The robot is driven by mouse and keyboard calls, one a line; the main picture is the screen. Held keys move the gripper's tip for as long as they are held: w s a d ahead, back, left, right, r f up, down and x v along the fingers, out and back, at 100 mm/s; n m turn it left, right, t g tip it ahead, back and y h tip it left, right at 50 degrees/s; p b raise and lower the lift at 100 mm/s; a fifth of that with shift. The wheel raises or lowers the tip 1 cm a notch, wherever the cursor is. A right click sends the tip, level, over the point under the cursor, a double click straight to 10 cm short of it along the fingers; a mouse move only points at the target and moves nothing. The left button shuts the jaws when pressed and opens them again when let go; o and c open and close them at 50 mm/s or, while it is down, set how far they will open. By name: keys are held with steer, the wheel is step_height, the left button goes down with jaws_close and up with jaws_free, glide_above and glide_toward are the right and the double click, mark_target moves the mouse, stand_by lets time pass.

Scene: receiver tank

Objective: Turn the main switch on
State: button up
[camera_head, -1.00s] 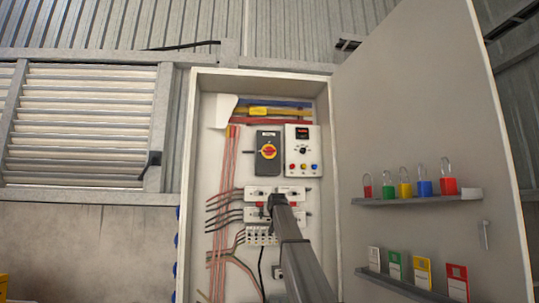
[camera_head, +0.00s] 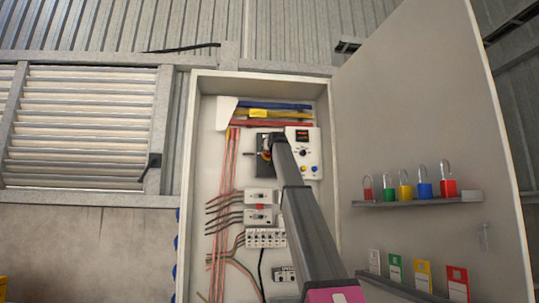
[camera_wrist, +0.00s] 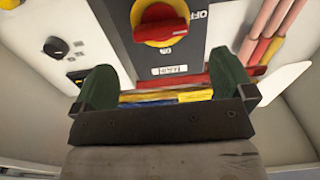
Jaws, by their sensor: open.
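The main switch is a dark grey box with a red knob on a yellow round plate. In the wrist view its knob (camera_wrist: 160,22) is at the top, cut by the frame edge, with OFF lettering to its right and ON below it. In the head view my gripper (camera_head: 276,141) is in front of the switch box.
A white control panel (camera_head: 303,155) with a display and coloured buttons sits right beside the switch. Breakers (camera_head: 258,215) and wires are below. The cabinet door (camera_head: 430,100) stands open at right, with a shelf (camera_head: 415,200) of padlocks and one of tags.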

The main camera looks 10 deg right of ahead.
steer(key=w, duration=0.8)
steer(key=shift+w, duration=0.25)
steer(key=shift+c, duration=0.3)
steer(key=c, duration=0.8)
